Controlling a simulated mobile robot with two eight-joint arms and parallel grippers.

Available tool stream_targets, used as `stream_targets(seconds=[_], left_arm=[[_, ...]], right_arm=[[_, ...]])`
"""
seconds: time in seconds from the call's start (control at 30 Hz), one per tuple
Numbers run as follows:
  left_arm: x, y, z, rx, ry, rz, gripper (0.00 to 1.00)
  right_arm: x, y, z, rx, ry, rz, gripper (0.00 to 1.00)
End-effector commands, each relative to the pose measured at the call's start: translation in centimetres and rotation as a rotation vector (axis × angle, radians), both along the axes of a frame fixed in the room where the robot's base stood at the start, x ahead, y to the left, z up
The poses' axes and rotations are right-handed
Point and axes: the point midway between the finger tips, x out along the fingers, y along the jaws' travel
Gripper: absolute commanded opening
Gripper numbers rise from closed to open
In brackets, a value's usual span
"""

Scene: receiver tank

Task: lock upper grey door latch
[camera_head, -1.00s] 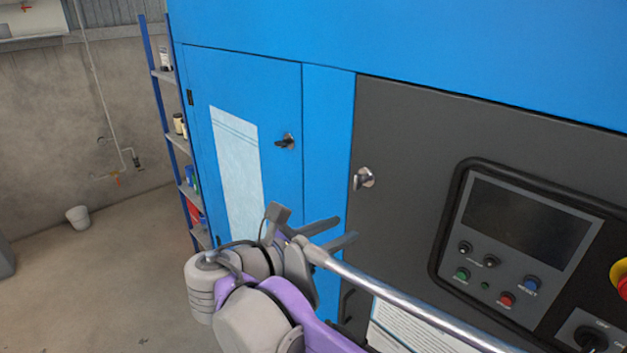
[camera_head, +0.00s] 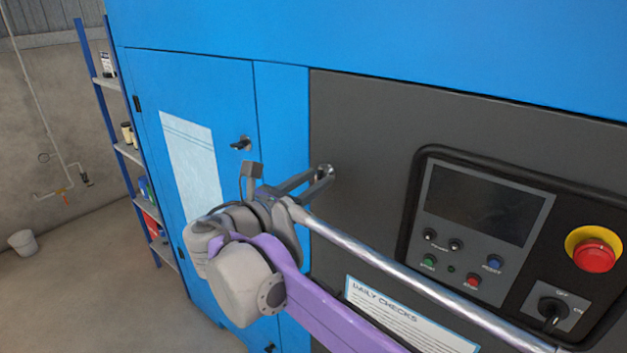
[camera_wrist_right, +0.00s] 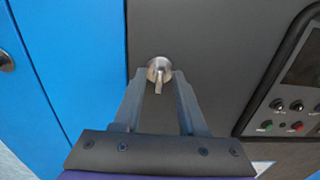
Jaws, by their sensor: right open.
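The upper grey door latch (camera_wrist_right: 159,73) is a small silvery knob with a tab on the dark grey door (camera_head: 365,140). In the right wrist view its tab points down, between the ends of my open right gripper fingers. In the head view the latch (camera_head: 325,170) is partly hidden by the fingertips. My right gripper (camera_head: 310,180) is open with one finger on each side of the latch; I cannot tell whether either finger touches it. My left gripper is not in view.
A blue door (camera_head: 190,130) with its own dark latch (camera_head: 241,143) is to the left. A control panel (camera_head: 480,220) with buttons and a red emergency stop (camera_head: 594,254) is to the right. A blue shelf rack (camera_head: 128,150) stands at far left.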

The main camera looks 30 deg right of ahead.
Motion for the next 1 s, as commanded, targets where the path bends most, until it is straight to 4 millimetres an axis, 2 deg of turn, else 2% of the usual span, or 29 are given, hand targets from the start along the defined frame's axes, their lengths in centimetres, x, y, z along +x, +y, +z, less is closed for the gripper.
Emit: stream_targets(seconds=[0.27,0.37,0.5,0.53,1.0], left_arm=[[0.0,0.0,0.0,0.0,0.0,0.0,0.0],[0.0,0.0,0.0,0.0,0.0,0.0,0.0],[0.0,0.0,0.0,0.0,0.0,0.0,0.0],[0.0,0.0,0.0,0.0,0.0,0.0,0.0],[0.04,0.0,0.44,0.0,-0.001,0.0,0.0]], right_arm=[[0.09,-0.18,0.0,0.0,0.0,0.001,0.41],[0.09,-0.17,0.0,0.0,0.0,0.001,0.27],[0.08,-0.17,-0.01,0.0,0.0,0.001,0.02],[0.08,-0.17,-0.01,0.0,0.0,0.001,0.0],[0.06,-0.18,0.09,0.016,-0.036,0.0,0.0]])
